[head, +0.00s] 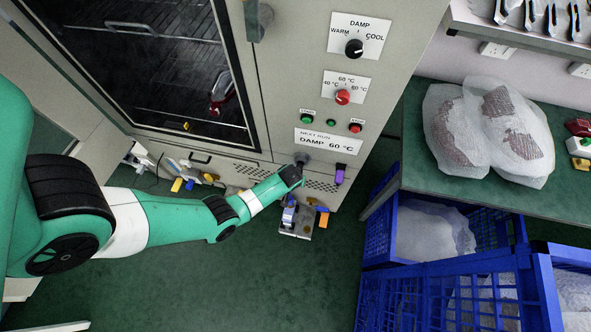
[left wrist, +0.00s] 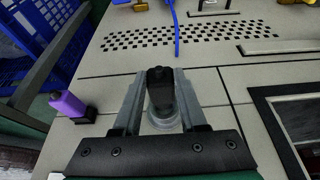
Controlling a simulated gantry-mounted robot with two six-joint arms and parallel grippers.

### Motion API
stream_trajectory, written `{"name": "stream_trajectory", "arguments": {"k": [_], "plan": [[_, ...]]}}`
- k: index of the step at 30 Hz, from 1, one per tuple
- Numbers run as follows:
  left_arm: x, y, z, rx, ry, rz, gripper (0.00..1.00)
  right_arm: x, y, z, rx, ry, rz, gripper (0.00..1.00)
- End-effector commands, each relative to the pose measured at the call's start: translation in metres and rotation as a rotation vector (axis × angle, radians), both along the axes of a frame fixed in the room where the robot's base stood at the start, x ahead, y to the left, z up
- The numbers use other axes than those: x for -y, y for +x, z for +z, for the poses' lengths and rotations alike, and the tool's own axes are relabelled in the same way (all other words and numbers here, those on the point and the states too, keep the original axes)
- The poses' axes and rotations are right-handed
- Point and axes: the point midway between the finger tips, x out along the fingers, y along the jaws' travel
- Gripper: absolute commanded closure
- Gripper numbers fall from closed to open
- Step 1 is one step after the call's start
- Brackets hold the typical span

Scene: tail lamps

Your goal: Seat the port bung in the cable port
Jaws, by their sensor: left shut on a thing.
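My left gripper (head: 298,172) is at the lower front of the pale cabinet, just under the label panel. In the left wrist view, my left gripper (left wrist: 160,82) is shut on a dark, rounded piece, the port bung (left wrist: 160,78), with a paler grey round part (left wrist: 165,118) at its near end. The fingers stand on both sides of it, against the cabinet face. In the head view, a small dark grey round part (head: 302,158) shows at the gripper's tip; I cannot tell if it is bung or port. The port opening is not clearly visible. My right gripper is not in view.
A purple-topped part (head: 340,174) sticks out to the right of the gripper; it also shows in the left wrist view (left wrist: 68,104). Vent slots (left wrist: 190,38) and a blue cable (left wrist: 174,28) are close by. Blue crates (head: 378,232) stand right. Green floor is open in front.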

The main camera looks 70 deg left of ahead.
Motion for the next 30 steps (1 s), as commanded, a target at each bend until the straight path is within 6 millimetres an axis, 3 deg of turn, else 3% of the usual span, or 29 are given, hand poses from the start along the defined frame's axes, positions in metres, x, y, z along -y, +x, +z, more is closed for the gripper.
{"name": "stream_trajectory", "arguments": {"k": [19, 30], "plan": [[-0.019, 0.012, 0.0, 0.001, 0.001, 0.001, 1.0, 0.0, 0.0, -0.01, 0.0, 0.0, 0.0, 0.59], [-0.02, 0.013, 0.0, 0.0, 0.0, 0.0, 1.0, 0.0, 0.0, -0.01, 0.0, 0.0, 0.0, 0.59]]}}
